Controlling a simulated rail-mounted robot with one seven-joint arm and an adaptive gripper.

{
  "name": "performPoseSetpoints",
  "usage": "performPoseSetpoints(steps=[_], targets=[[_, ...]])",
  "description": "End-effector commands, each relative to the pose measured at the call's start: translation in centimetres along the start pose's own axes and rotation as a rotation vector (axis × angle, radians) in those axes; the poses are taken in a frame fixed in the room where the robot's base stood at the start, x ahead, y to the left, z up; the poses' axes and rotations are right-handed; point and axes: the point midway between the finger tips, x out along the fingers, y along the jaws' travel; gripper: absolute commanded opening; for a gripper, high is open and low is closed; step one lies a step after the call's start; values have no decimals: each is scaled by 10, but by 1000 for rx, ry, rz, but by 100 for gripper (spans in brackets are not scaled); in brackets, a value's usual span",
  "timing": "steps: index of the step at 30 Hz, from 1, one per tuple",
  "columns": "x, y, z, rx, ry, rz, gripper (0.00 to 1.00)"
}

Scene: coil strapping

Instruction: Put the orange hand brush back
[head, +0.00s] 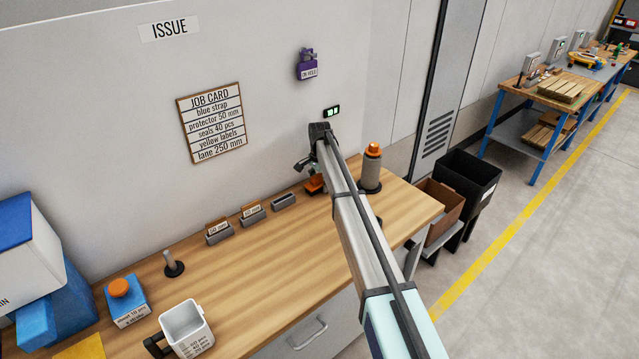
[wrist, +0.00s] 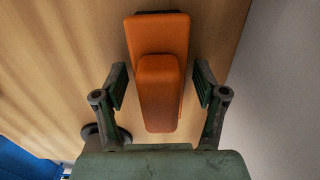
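The orange hand brush (wrist: 160,95) lies lengthwise in the middle of the wrist view, with a wide block at the top and a narrower raised part toward me. In the head view a small orange part of it (head: 315,186) shows below my gripper at the back of the bench; my arm hides the rest. My gripper (head: 310,170) is open, one finger on each side of the brush in the wrist view (wrist: 161,87). A gap shows between each finger and the brush. I cannot tell how far the fingertips are above the bench top.
A grey cylinder with an orange top (head: 371,170) stands just right of my gripper. Small grey card holders (head: 219,233) line the wall. A short post on a round base (head: 173,265), a blue box (head: 126,302) and a white mug (head: 187,328) stand farther left. The middle bench top is clear.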

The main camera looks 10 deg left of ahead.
Motion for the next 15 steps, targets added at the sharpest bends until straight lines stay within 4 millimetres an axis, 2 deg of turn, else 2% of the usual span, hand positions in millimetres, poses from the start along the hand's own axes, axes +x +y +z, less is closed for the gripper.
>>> performPoseSetpoints(steps=[10,15], targets=[[-5,0,0,0,1,-1,71],[-25,0,0,0,1,-2,71]])
